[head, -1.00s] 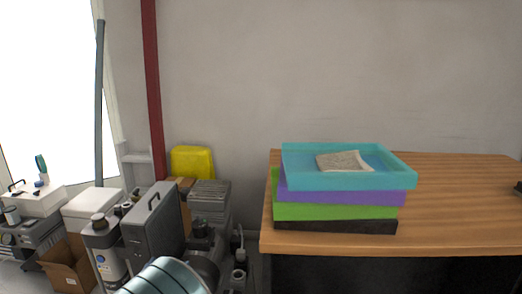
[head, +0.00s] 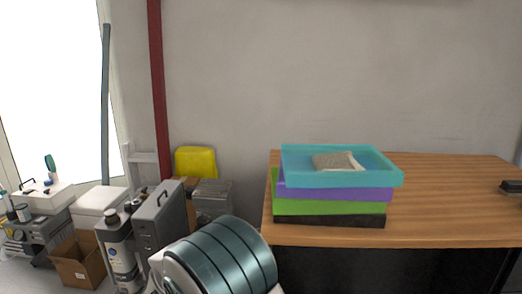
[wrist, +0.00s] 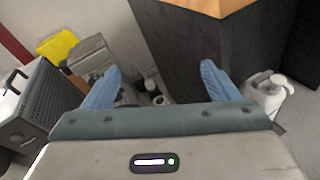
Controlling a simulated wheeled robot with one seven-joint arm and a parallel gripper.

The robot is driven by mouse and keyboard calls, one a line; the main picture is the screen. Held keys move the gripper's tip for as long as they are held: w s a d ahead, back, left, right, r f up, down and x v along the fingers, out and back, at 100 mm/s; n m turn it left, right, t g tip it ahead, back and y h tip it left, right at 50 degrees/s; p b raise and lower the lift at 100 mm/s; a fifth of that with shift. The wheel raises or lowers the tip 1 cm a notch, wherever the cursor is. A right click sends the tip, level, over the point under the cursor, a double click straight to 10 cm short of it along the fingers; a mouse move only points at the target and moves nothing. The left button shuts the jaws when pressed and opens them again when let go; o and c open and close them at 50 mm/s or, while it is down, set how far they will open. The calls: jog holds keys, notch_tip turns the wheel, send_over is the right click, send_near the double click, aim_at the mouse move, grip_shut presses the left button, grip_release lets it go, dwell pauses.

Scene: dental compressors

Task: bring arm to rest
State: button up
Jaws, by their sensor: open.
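My gripper (wrist: 162,85) shows in the wrist view with its two blue fingers spread wide and nothing between them. It points down toward the floor clutter beside the dark side of the desk. In the head view my arm's rounded teal and white link rises at the bottom, left of the desk; the gripper itself is not seen there.
A wooden desk (head: 450,200) bears stacked trays, the top one teal (head: 300,179) with a beige packet (head: 338,161) in it. Left are a grey case (head: 160,218), a yellow item (head: 196,162) and a cardboard box (head: 78,262). A white bottle (wrist: 268,92) stands near the right finger.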

jog(key=s+d+r+m+g+p, duration=0.25)
jog(key=s+d+r+m, duration=0.2)
jog(key=d, duration=0.35)
jog(key=s+d+r+m+g+h+p, duration=0.1)
jog(key=s+d+r+m+g+p, duration=0.15)
jog(key=d+m+g, duration=0.4)
jog(key=s+d+r+m+g+p, duration=0.1)
jog(key=s+d+r+m+p, duration=0.25)
jog(key=d, duration=0.65)
jog(key=s+d+r+m+y+p, duration=0.1)
jog(key=s+r+m+y+p, duration=0.2)
jog(key=s, duration=0.5)
jog(key=s+d+r+m+g+y+p, duration=0.1)
jog(key=s+d+r+m+y+p, duration=0.1)
jog(key=s+r+m, duration=0.5)
jog(key=s+m+y+p, duration=0.1)
jog(key=m+y, duration=0.1)
jog(key=m, duration=0.1)
jog(key=shift+y+p, duration=0.35)
jog(key=shift+y, duration=0.05)
jog(key=shift+m, duration=0.25)
